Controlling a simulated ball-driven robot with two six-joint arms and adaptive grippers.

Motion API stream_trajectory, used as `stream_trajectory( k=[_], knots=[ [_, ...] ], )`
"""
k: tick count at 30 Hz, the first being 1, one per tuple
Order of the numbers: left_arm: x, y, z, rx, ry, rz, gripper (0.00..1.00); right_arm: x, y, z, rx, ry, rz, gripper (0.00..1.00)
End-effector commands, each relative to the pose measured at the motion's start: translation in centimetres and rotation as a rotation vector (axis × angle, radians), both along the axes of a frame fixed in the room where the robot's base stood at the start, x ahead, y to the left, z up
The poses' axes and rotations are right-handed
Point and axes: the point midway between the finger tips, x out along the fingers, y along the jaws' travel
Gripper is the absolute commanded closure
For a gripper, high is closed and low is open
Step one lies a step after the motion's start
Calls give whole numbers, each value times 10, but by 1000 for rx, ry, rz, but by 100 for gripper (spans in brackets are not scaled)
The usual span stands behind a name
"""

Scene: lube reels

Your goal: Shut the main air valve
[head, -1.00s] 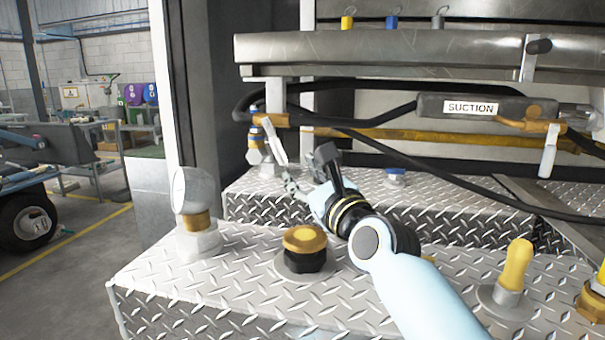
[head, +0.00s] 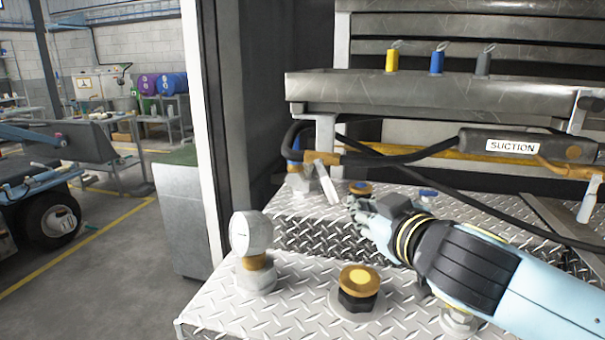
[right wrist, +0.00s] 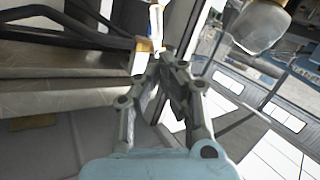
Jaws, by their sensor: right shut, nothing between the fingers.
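No label for the main air valve is readable. A small blue-handled fitting (head: 427,193) on the rear tread-plate deck may be it; my right arm partly covers its surroundings. My right gripper (head: 358,206) is shut and empty, above the deck to the left of that fitting. It is close to the lower end of a pale lever (head: 327,184) under a brass-coloured hose end. I cannot tell whether they touch. In the right wrist view the closed fingers (right wrist: 172,72) point toward a pale upright piece (right wrist: 156,25). My left gripper is not in view.
A round gauge (head: 251,232) and a brass-topped black cap (head: 358,284) stand on the front deck. Another brass cap (head: 360,187) sits behind my gripper. Open floor lies left.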

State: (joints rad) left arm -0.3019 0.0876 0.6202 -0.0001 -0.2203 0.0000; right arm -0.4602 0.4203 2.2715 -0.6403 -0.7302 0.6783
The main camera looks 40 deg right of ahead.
Motion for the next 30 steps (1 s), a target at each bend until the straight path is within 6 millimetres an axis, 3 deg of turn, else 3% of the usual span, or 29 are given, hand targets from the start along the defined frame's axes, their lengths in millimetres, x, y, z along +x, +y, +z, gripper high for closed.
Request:
stream_trajectory(
  k=[5,21,30],
  knots=[
    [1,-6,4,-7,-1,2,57,4,-4,-6,-1,17,1,100],
    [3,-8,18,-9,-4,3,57,101,-38,-30,5,16,0,100],
    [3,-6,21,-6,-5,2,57,123,-46,-36,3,16,2,100]
  ],
)
